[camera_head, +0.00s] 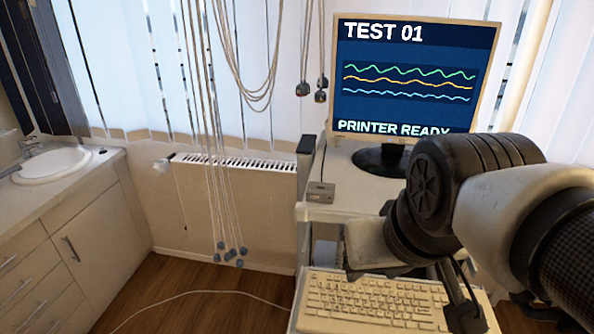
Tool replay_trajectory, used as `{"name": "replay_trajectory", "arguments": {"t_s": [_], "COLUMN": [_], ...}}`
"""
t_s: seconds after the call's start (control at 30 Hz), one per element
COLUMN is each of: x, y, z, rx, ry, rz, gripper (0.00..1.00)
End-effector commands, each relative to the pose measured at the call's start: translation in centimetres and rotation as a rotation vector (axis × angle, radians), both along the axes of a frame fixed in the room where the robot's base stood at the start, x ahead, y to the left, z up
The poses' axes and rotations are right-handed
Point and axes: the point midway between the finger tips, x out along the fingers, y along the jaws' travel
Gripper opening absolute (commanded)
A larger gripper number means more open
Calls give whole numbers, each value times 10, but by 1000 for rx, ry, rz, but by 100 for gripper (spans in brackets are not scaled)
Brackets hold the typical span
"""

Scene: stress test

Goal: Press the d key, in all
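A beige keyboard (375,302) lies at the bottom of the head view on a narrow stand. Its key letters are too small to read, so I cannot pick out the d key. My gripper (464,314) is a dark shape above the right part of the keyboard and hides some keys there. I cannot tell whether it touches them or whether its fingers are apart. A monitor (408,105) behind the keyboard shows "TEST 01", three wavy lines and "PRINTER READY".
A small grey box (320,192) sits on the cart left of the monitor's base. Cords with grey-blue ends (232,252) hang in front of the radiator (235,205). A cabinet with a sink (52,164) stands at left. A white cable (205,292) crosses the wooden floor.

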Motion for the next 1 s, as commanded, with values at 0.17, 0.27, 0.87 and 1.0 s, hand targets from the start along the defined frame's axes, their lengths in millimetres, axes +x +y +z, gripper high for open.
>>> {"name": "replay_trajectory", "arguments": {"t_s": [0.17,0.27,0.87,1.0], "x": [0,0,0,0], "y": [0,0,0,0], "z": [0,0,0,0], "rx": [0,0,0,0], "ry": [0,0,0,0], "rz": [0,0,0,0], "gripper": [36,19,0,0]}}
